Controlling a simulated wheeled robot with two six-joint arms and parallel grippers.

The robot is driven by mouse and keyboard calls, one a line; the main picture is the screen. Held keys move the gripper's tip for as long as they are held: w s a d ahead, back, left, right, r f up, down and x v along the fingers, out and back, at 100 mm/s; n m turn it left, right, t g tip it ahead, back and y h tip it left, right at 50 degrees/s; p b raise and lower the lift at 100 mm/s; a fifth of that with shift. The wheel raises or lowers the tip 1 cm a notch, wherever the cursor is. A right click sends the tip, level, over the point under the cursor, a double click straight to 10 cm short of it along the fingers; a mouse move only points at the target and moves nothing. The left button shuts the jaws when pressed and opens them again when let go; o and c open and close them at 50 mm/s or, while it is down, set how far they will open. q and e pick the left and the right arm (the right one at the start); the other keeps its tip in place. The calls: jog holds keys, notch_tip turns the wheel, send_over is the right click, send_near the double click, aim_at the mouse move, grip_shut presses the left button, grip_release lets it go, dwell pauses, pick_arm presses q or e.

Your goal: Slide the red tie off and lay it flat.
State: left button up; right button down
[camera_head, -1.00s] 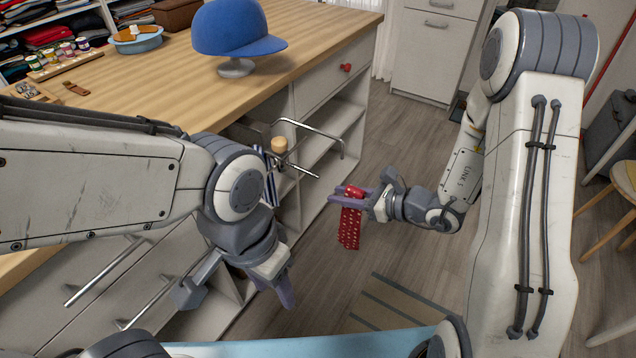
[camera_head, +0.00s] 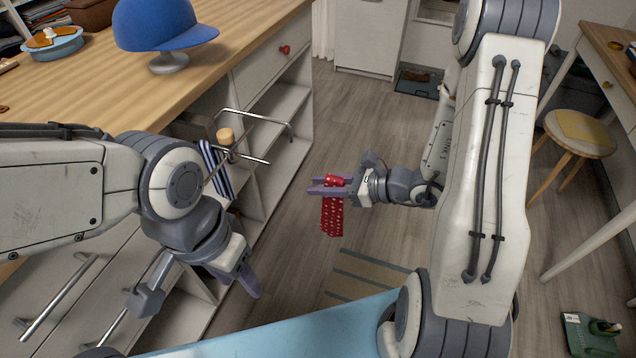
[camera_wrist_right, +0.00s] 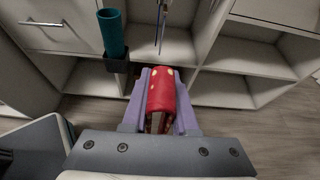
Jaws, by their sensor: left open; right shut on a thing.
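The red tie (camera_head: 332,217) with pale dots hangs from my right gripper (camera_head: 328,187), clear of the rack and over the open floor. The right gripper is shut on its folded upper part, and the tie also shows between the fingers in the right wrist view (camera_wrist_right: 160,92). My left gripper (camera_head: 243,283) is open and empty, low in front of the cabinet's drawers. A metal rack (camera_head: 262,128) juts out from the cabinet side, with a blue-and-white striped tie (camera_head: 215,168) hanging on it.
The wooden counter (camera_head: 215,62) carries a blue cap (camera_head: 165,25) on a stand and a blue bowl (camera_head: 52,45). Open cubbies lie under the counter. A stool (camera_head: 580,133) stands at the right. The floor (camera_head: 375,120) between is mostly clear. A green box (camera_head: 590,335) lies on the floor at lower right.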

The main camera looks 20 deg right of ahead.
jog(key=s+d+p, duration=0.1)
jog(key=s+d, duration=0.3)
jog(key=d, duration=0.2)
jog(key=shift+s+r, duration=0.25)
dwell(0.8)
jog(key=shift+w, duration=0.1)
jog(key=w+a+f, duration=0.1)
jog(key=w+f, duration=0.1)
jog(key=w, duration=0.4)
notch_tip(320, 180, up, 13)
jog(key=p, duration=1.9)
jog(key=shift+s+a+r+g, duration=0.15)
jog(key=shift+a+g, duration=0.05)
jog(key=shift+g, duration=0.1)
